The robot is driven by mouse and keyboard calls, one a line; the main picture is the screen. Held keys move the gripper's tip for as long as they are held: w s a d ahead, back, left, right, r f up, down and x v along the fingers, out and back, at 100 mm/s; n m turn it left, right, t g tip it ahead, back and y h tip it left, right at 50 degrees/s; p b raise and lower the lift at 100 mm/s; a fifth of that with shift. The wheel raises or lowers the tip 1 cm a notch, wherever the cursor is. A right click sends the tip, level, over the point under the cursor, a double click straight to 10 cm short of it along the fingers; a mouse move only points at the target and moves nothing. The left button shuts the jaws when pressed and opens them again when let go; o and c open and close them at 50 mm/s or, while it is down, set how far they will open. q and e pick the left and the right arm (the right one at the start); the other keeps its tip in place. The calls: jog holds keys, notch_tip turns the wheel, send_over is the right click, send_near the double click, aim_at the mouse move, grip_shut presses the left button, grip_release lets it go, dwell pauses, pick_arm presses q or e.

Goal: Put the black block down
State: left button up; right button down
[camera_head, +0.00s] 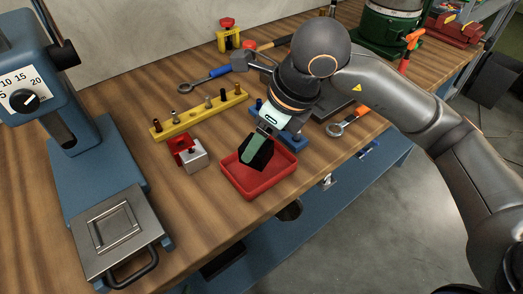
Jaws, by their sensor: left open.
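The black block (264,157) is at the red tray (264,190), tilted in the picture, inside the outline of its rim. I cannot tell whether it rests on the tray floor. My left gripper (257,146) points down over the tray from above, with its arm reaching in from the right side of the picture. A greenish finger covers part of the block. The jaws are open around or right beside the block; the far finger is hidden. My right gripper is not in view.
A yellow rail (199,114) with several pegs lies behind the tray. A red and silver block (193,157) stands left of it. A blue press (93,165) fills the left side. A wrench with an orange end (348,122) lies right. The bench front edge is close to the tray.

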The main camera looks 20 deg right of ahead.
aim_at(266, 145)
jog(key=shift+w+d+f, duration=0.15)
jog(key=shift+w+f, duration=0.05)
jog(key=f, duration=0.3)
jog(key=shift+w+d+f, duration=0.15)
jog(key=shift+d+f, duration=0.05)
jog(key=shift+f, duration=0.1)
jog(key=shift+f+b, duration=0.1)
jog(key=shift+b, duration=0.2)
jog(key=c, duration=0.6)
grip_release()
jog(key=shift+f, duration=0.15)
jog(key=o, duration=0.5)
